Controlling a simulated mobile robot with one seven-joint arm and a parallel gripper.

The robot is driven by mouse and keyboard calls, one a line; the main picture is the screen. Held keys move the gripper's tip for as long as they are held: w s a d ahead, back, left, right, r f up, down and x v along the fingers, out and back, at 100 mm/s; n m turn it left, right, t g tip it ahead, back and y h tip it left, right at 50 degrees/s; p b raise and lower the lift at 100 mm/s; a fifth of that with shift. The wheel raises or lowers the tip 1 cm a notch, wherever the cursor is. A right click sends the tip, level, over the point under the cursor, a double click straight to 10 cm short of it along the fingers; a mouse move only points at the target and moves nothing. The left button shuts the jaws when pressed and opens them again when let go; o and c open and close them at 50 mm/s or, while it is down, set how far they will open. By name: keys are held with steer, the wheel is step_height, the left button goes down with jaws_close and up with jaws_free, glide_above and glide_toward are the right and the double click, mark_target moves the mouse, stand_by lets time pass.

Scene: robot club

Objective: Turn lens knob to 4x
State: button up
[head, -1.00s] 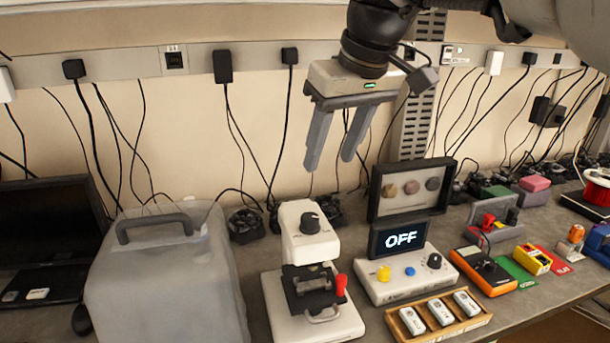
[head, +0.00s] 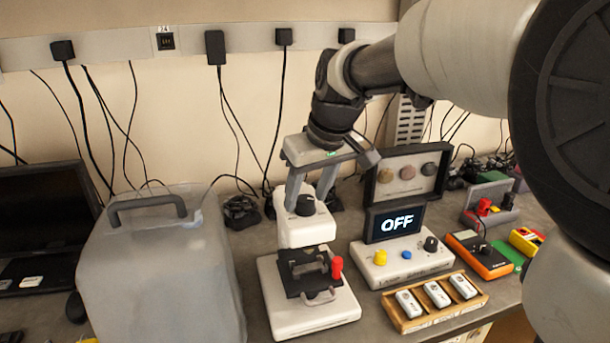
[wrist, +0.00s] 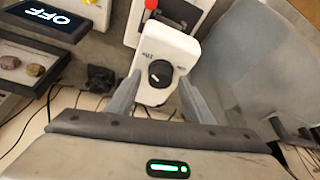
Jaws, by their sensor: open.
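The lens knob (head: 305,205) is a round black dial on top of the white microscope-like device (head: 304,232). In the wrist view the lens knob (wrist: 160,73) shows a pale pointer mark, with small print on the white head around it that is too blurred to read fully. My gripper (head: 308,203) is open, its two grey fingers coming down on either side of the head's top. In the wrist view my gripper (wrist: 156,88) has one finger left and one right of the knob, with gaps to both. No contact with the knob shows.
A translucent grey container (head: 160,270) stands close left of the device. To the right are a control box with an OFF screen (head: 397,225), a wooden tray (head: 435,318) with white pieces, and an orange meter (head: 480,256). Cables hang along the wall behind.

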steer(key=c, duration=1)
